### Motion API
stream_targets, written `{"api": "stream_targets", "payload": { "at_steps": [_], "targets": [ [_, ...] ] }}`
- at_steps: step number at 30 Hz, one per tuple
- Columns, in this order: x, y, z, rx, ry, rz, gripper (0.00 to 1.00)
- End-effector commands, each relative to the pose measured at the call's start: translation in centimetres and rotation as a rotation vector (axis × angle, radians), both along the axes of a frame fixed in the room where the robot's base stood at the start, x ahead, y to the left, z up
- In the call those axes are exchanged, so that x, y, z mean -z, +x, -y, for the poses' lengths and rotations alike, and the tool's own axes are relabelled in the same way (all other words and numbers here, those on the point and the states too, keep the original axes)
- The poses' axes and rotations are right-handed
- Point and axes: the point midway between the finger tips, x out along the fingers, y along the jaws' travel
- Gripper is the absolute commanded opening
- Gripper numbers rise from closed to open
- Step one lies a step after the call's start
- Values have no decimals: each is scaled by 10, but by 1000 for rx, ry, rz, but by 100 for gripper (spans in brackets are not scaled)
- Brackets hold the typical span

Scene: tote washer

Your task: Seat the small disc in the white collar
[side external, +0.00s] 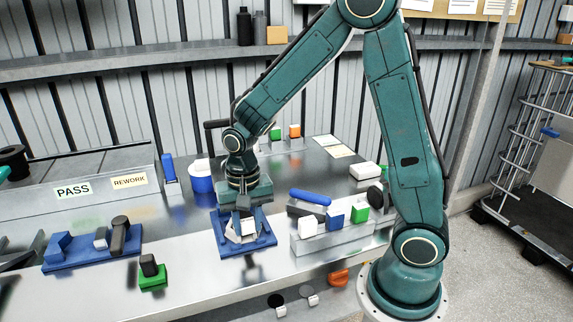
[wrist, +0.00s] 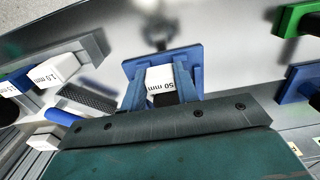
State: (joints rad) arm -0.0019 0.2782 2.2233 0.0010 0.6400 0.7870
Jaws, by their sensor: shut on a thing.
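My gripper (side external: 244,211) points down over a blue holder (side external: 262,236) on the steel bench. A white faceted piece, seemingly the white collar (side external: 236,236), sits on this holder. In the wrist view my gripper (wrist: 161,93) has its fingers closed in on a dark piece (wrist: 166,99), seemingly the grip of the small disc. A white face marked "50 mm" (wrist: 160,78) shows between the fingers, with the blue holder (wrist: 193,56) behind. The disc's round face is hidden, so I cannot tell whether it touches the collar.
A grey rack (side external: 340,240) with white, blue and green blocks stands close on the right. A green base with a dark knob (side external: 152,272) and a blue tray (side external: 85,254) lie left. A blue cup (side external: 201,178) stands behind. The bench front is mostly clear.

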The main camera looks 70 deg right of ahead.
Motion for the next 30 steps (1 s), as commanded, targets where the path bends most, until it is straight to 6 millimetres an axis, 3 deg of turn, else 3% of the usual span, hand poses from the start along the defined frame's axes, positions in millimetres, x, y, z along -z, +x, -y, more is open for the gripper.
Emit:
{"api": "stream_targets", "payload": {
  "at_steps": [30],
  "targets": [
    [12, 0, 0, 0, 0, 1, 0]
  ]
}}
